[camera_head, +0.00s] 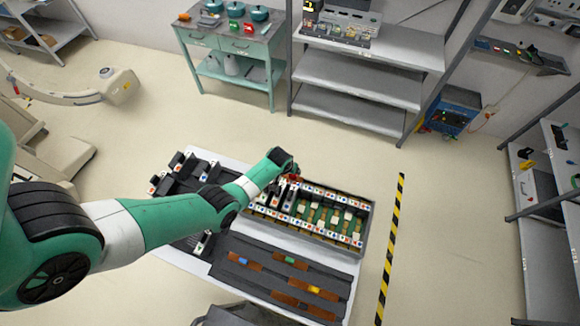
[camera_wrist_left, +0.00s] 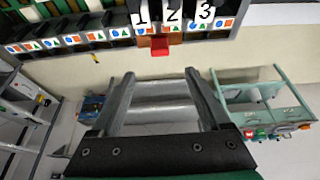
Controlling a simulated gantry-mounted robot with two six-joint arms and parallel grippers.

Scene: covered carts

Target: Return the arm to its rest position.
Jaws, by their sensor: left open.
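My left arm reaches in from the left over the low white table (camera_head: 260,289). Its wrist is above the left end of the slotted tray (camera_head: 368,232). My left gripper (camera_wrist_left: 160,75) shows in the wrist view with its two grey fingers spread apart and nothing between them. In the head view the fingers are mostly hidden by the wrist. The tray's row of labelled slots (camera_wrist_left: 98,36) lies past the fingertips, with cards 1, 2 and 3 (camera_wrist_left: 173,18) and a red piece (camera_wrist_left: 159,46) at its edge. My right gripper is not in view.
Dark holders (camera_head: 183,168) stand at the table's left, partly behind my arm. A dark board with coloured blocks (camera_head: 290,259) lies in front of the tray. A green workbench (camera_head: 238,44) and grey shelves (camera_head: 360,78) stand behind. Striped floor tape (camera_head: 390,250) runs at the right.

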